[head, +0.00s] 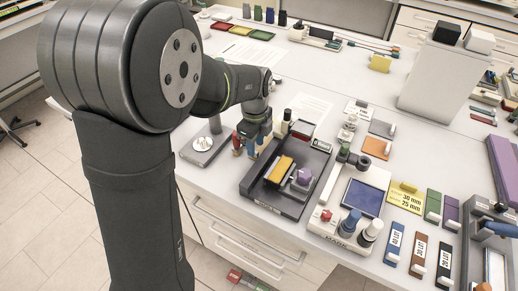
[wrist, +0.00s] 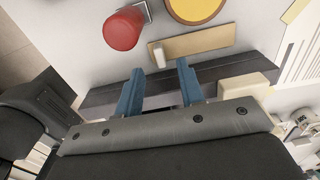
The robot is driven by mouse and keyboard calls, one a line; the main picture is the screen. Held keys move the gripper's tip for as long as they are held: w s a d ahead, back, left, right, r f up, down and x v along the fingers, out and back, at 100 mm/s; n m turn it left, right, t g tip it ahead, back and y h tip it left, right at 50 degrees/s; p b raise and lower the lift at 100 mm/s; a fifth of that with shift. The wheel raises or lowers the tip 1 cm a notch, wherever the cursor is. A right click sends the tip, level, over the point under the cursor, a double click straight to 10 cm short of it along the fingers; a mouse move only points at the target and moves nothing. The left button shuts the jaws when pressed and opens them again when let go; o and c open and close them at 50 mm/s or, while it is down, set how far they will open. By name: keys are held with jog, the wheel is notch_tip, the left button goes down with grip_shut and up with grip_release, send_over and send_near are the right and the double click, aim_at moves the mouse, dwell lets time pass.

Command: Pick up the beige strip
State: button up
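The beige strip (wrist: 200,41) lies flat in the upper middle of the wrist view, with a small pale upright tab (wrist: 157,54) at its left end. My gripper (wrist: 160,68) has two blue fingers spread apart with nothing held between them. The tab shows just beyond the fingertips, in line with the gap between them. I see no contact with it. In the head view my gripper (head: 249,145) points down at the bench left of the dark tray; I cannot make out the strip there.
A red cylinder (wrist: 122,29) stands left of the strip, and a yellow disc (wrist: 195,8) lies beyond it. A dark bar (wrist: 228,70) runs behind the fingers. In the head view, a dark tray (head: 284,207) holds a yellow block (head: 280,170) and a purple piece (head: 303,177).

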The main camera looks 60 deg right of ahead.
aim_at(256, 152)
jog(key=shift+f, duration=1.5)
grip_shut()
jog(key=shift+r, duration=0.15)
